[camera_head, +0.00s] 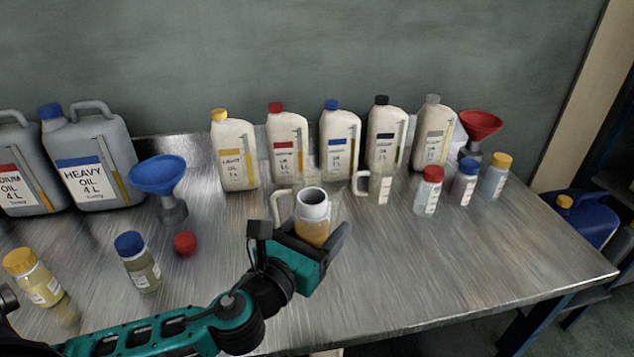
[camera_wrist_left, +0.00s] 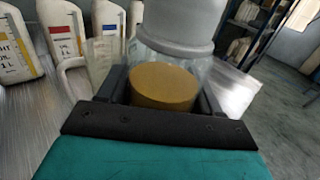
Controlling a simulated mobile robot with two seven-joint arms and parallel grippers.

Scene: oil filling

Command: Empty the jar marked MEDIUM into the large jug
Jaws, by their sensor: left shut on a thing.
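My left gripper (camera_head: 313,240) is shut on an open jar (camera_head: 313,205) with a pale grey neck and amber oil inside. It holds the jar nearly upright above the middle of the bench. The jar also fills the middle of the left wrist view (camera_wrist_left: 163,85); its label is not readable. A clear jug with a pale handle (camera_head: 279,207) stands just behind the jar and is mostly hidden by it. A clear jug (camera_wrist_left: 101,62) also shows in the left wrist view. Another clear handled jug (camera_head: 380,187) stands to the right. My right gripper is not in view.
A red cap (camera_head: 185,242) lies on the metal bench (camera_head: 440,270). Several oil bottles (camera_head: 339,150) line the back. A blue funnel (camera_head: 159,173), grey canisters (camera_head: 85,160) and two capped jars are at left. Several capped jars and a red funnel (camera_head: 481,124) are at right. The front right is clear.

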